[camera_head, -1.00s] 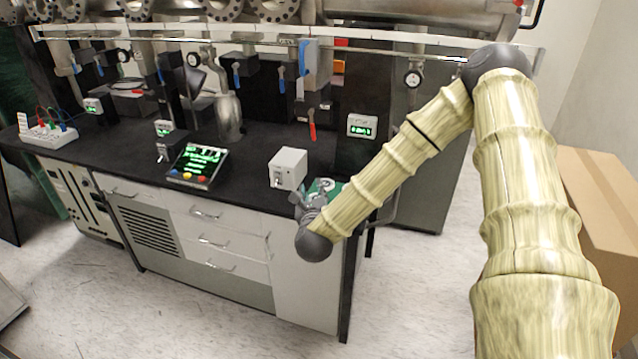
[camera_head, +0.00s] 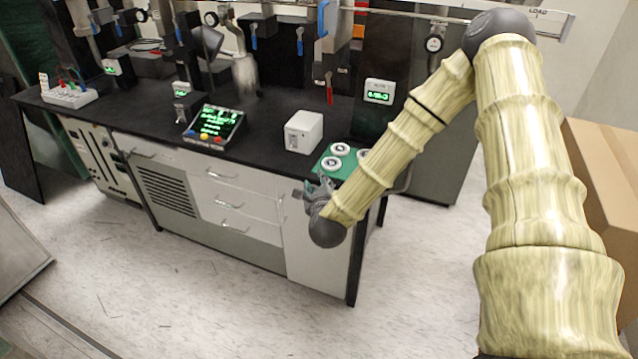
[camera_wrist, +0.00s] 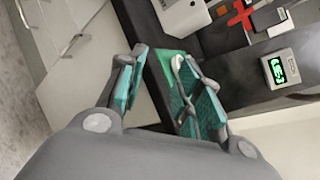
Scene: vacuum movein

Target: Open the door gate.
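I cannot tell which part is the door gate; no part is marked as one. The vacuum apparatus, with its pipes and valves (camera_head: 325,40), stands behind the black bench top (camera_head: 262,128). Below the bench top are a cabinet with a plain white door panel (camera_head: 318,245) and drawers with bar handles (camera_head: 232,203). My gripper (camera_head: 318,186) is by the bench's front right edge, near a green plate (camera_head: 325,172) with white rings. In the wrist view my gripper (camera_wrist: 160,78) has its fingers apart with nothing clearly held between them. The green plate shows behind them.
A white box (camera_head: 304,132), a display panel (camera_head: 213,125) and a white power strip (camera_head: 69,95) stand on the bench. A green readout (camera_head: 379,92) is at the back. A cardboard box (camera_head: 605,190) is at the right. The floor in front is clear.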

